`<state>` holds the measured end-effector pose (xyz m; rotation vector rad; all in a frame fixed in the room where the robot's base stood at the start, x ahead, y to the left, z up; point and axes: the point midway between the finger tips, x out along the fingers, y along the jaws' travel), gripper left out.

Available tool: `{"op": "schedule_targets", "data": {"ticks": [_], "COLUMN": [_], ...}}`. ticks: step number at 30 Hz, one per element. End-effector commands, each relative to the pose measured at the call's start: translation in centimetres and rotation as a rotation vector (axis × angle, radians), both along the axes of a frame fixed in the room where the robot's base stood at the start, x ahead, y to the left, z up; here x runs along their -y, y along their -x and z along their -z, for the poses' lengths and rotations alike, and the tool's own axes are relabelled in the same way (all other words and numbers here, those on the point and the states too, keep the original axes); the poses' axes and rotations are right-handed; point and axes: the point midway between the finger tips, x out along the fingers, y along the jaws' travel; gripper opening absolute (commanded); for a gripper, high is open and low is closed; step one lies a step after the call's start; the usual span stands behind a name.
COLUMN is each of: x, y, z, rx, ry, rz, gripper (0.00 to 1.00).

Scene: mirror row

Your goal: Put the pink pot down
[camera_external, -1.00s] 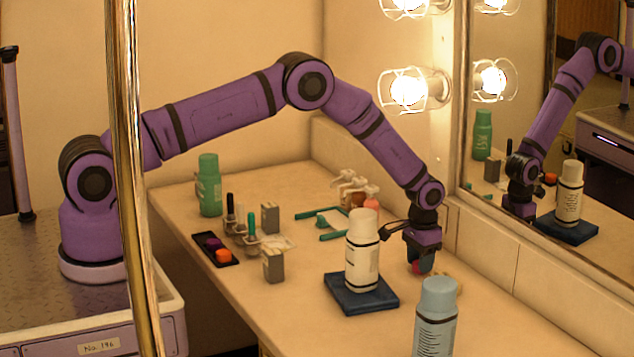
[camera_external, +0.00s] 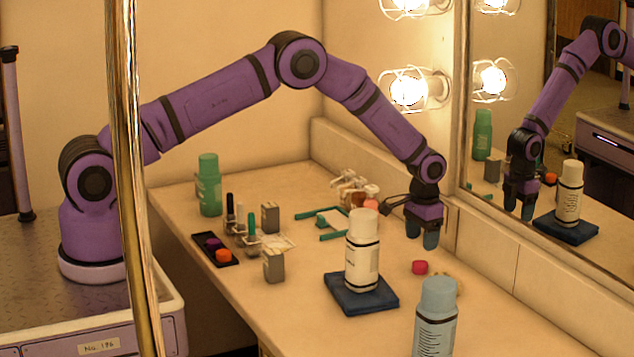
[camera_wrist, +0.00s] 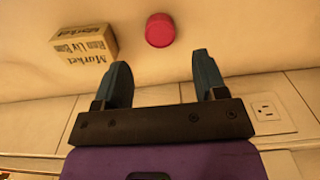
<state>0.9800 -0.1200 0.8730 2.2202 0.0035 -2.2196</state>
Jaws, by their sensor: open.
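The small pink pot (camera_external: 419,267) stands on the counter (camera_external: 315,285), to the right of the white bottle and near the wall side. It also shows in the wrist view (camera_wrist: 160,30), beyond the fingertips and between their lines. My gripper (camera_external: 422,240) is above the pot in the external view, apart from it. In the wrist view its two teal fingers (camera_wrist: 163,72) are spread wide with nothing between them.
A white bottle (camera_external: 362,255) stands on a dark blue block (camera_external: 375,298) left of the pot. A light blue bottle (camera_external: 436,320) is in front. A tan lettered box (camera_wrist: 84,45) lies beside the pot. A mirror (camera_external: 600,275) lines the right wall.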

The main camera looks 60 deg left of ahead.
Motion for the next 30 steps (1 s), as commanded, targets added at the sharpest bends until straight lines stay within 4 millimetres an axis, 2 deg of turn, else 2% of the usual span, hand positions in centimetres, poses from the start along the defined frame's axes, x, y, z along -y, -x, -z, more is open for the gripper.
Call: {"op": "schedule_targets", "data": {"ticks": [3, 6, 12, 17, 20, 23, 27, 30], "x": [0.0, 0.0, 0.0, 0.0, -0.1, -0.3, -0.8, -1.0], "y": [0.0, 0.0, 0.0, 0.0, 0.3, 0.9, 2.5, 3.9], "z": [-2.4, -3.8, -5.4, -5.9, -7.3, -10.5, -16.2, -19.5], "rx": [0.002, 0.001, 0.000, 0.000, 0.008, 0.026, 0.056, 0.074], "ry": [0.000, 0.000, 0.000, 0.000, 0.000, 0.001, 0.001, 0.001], "rz": [0.000, 0.000, 0.000, 0.000, 0.000, 0.000, 0.001, 0.002], "gripper": [0.65, 0.65, 0.65, 0.65, 0.65, 0.65, 0.65, 0.65]}}
